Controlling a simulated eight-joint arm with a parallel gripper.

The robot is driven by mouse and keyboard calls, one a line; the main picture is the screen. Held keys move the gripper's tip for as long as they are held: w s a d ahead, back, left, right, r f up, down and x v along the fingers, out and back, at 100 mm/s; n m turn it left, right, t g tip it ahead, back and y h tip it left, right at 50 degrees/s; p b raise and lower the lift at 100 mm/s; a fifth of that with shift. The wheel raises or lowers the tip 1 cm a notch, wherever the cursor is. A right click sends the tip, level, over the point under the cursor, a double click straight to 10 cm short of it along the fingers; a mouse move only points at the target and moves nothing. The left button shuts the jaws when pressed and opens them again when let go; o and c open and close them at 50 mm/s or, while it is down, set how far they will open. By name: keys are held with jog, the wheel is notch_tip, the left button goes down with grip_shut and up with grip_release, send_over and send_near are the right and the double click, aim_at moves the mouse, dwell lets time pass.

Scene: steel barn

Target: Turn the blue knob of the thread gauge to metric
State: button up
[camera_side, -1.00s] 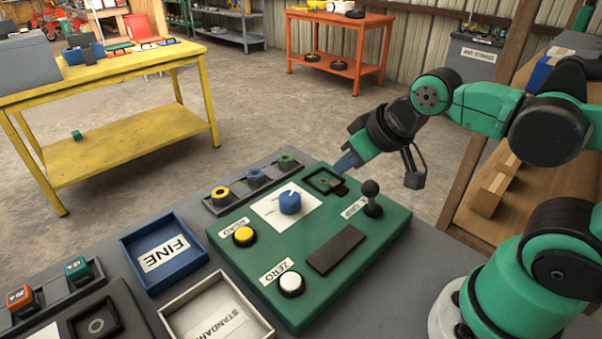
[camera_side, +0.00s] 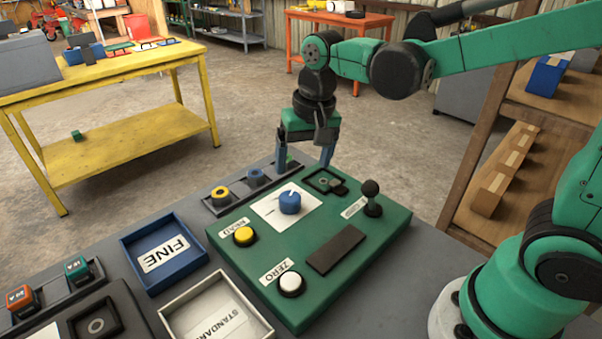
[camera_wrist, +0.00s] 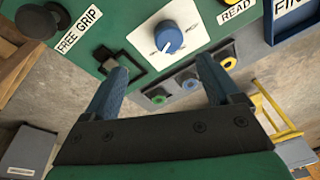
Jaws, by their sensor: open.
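The blue knob (camera_side: 290,202) stands on a white card (camera_side: 272,207) on top of the green thread gauge (camera_side: 350,270). A white pointer line marks its top. The lettering on the card is too small to read. My gripper (camera_side: 303,164) points down, open and empty, behind the knob and above the gauge's back edge. In the wrist view its two blue fingers (camera_wrist: 162,77) are wide apart and touch nothing.
A black-knobbed lever (camera_side: 371,198), a yellow READ button (camera_side: 244,236) and a white ZERO button (camera_side: 291,284) stand on the gauge. A rack with coloured rings (camera_side: 221,195) sits behind it. A blue FINE tray (camera_side: 165,254) and white STANDARD tray (camera_side: 216,308) lie left.

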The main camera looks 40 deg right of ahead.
aim_at(290, 197)
jog(key=w+f+m+g, duration=0.1)
jog(key=w+a+f+m+g, duration=0.1)
jog(key=f, duration=0.1)
jog(key=shift+w+a, duration=0.1)
jog(key=shift+w, duration=0.1)
jog(key=shift+f, duration=2.65)
grip_shut()
